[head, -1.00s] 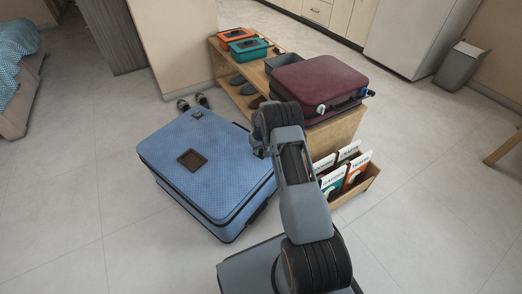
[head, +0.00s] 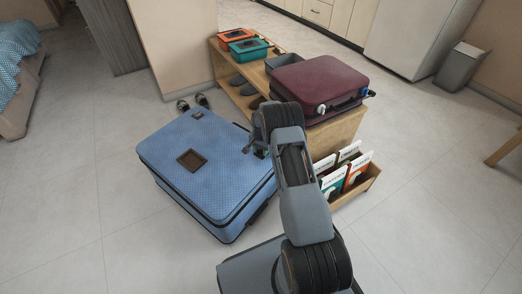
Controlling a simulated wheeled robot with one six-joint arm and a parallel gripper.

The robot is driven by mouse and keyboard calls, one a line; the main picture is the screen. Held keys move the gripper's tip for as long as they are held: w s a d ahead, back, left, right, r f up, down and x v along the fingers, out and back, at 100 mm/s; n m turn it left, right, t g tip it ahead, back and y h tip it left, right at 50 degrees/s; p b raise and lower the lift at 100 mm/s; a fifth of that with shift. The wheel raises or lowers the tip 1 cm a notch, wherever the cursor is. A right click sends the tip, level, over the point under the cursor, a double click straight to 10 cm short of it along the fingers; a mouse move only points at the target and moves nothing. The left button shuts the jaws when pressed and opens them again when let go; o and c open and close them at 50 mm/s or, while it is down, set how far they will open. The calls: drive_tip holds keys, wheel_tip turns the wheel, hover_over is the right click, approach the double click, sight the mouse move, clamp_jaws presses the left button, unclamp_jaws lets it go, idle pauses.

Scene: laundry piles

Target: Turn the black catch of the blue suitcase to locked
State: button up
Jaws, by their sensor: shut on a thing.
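The blue suitcase (head: 205,180) lies flat on the floor in the head view, left of my arm. It has a dark brown square patch (head: 191,160) on its top and a small dark fitting (head: 197,114) near its far edge. My gripper (head: 249,148) is at the suitcase's right side, near the lid's edge. Only a small dark part of it shows past my arm. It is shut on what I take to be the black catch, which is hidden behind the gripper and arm. I cannot see which way the catch is turned.
A wooden bench (head: 346,130) behind bears a maroon suitcase (head: 318,84), a grey bin (head: 284,68), and orange (head: 237,36) and teal (head: 249,47) boxes. A wooden file rack (head: 369,181) stands right of my arm. Floor at left is clear.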

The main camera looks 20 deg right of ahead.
sight(261, 150)
drive_tip(key=shift+m, duration=0.8)
drive_tip(key=o, duration=0.9)
drive_tip(key=shift+r, duration=0.1)
wheel_tip(261, 150, up, 14)
drive_tip(key=p, duration=0.4)
drive_tip(key=shift+f+p, duration=0.2)
drive_tip(key=shift+p, duration=0.1)
